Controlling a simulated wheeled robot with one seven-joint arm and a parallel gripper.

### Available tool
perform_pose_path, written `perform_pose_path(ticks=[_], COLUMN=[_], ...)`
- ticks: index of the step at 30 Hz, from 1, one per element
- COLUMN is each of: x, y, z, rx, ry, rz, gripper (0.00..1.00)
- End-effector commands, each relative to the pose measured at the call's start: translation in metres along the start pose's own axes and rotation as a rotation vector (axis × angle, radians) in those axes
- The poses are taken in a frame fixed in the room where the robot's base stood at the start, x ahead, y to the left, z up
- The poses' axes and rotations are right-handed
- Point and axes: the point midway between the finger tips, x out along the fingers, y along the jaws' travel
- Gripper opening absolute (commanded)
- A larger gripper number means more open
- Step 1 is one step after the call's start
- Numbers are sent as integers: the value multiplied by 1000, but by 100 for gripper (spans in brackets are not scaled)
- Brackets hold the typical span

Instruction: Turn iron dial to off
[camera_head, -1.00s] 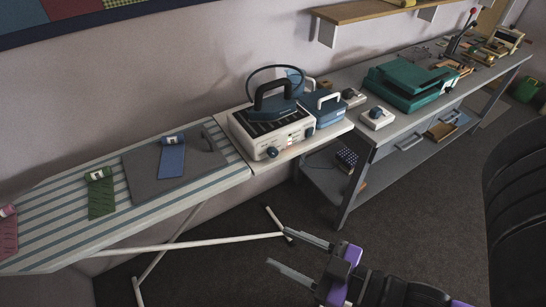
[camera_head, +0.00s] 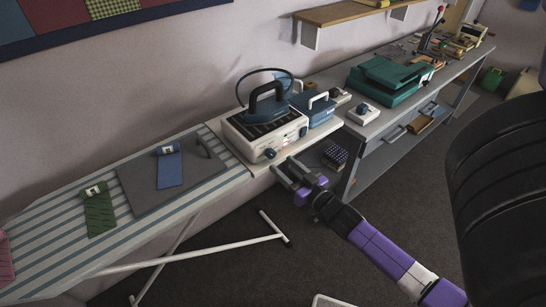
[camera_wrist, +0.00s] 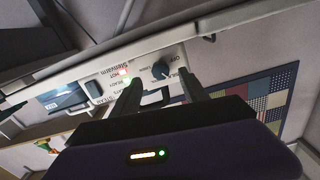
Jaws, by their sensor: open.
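The white iron station (camera_head: 240,140) stands at the right end of the ironing board, with a blue iron (camera_head: 265,112) resting on top. Its dark blue dial (camera_head: 270,153) is on the front panel, near the lower left corner. In the wrist view the dial (camera_wrist: 161,70) appears beyond and between my fingertips, near an upside-down "OFF" label. I cannot tell exactly where its pointer is set. A red light (camera_wrist: 124,72) glows on the panel. My gripper (camera_head: 284,166) is open and empty, just in front of the panel; it also shows in the wrist view (camera_wrist: 158,79).
The striped ironing board (camera_head: 50,235) holds a grey piece and several fabric strips on the left. A blue case (camera_head: 318,108) stands beside the station. A grey workbench (camera_head: 375,125) on the right carries a green machine (camera_head: 385,80) and a small white box (camera_head: 362,114).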

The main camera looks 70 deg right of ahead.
Motion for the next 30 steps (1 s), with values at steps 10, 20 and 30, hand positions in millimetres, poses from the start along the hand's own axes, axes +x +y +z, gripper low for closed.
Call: perform_pose_path(ticks=[10,20,30], x=[46,54,54], y=[-2,-1,-1], z=[-1,0,0], rx=[-1,-1,-2], ry=[1,0,0], rz=[-3,-1,-1], gripper=[52,52,7])
